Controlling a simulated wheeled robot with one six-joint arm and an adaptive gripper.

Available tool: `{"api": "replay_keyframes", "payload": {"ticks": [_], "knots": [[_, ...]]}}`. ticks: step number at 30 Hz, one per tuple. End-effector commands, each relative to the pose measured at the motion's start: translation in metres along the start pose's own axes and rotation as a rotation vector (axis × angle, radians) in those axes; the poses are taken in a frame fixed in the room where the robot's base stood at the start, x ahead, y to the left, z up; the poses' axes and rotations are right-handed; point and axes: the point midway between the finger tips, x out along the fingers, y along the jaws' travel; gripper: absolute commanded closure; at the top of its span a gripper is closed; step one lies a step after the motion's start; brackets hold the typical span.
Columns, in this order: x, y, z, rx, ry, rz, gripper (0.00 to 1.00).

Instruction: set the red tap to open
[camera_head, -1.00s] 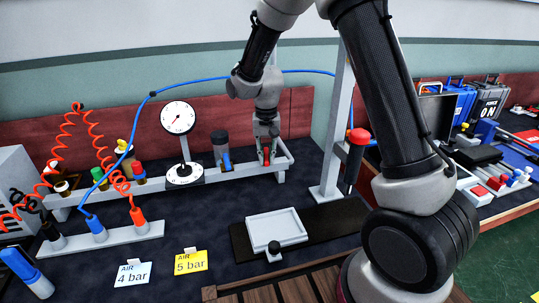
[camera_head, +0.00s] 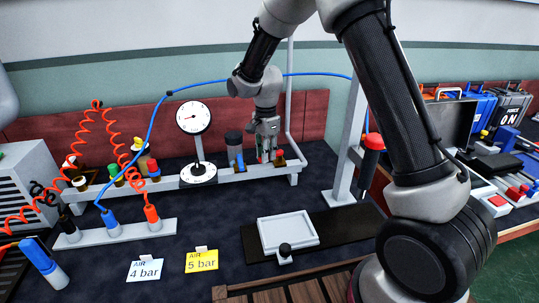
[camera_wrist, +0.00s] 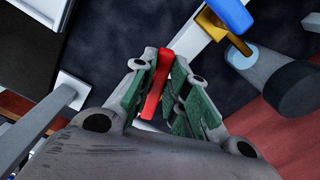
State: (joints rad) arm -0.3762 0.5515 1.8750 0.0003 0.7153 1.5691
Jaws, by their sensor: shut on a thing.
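The red tap shows in the wrist view as a long red handle (camera_wrist: 156,85), lying between the fingers of my gripper (camera_wrist: 160,68). The green finger pads are shut on it from both sides. In the head view my gripper (camera_head: 266,155) points down at the right part of the pale rail (camera_head: 231,175) at the back of the bench. Only a little red shows between the fingers there. The tap's body is mostly hidden, and I cannot tell the handle's exact setting.
A white dial gauge (camera_head: 193,118) is further left. A blue hose (camera_head: 230,80) arches behind my arm. A white tray (camera_head: 287,229) lies in front.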

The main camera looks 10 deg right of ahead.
Motion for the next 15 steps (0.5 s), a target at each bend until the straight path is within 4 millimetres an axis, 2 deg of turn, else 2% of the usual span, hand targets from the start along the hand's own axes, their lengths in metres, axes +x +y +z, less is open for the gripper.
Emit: {"api": "replay_keyframes", "payload": {"ticks": [6, 15], "knots": [[0.000, -0.010, -0.001, 0.173, 0.000, -0.001, 1.00], [-0.001, -0.019, -0.003, 0.333, 0.000, -0.002, 1.00]]}}
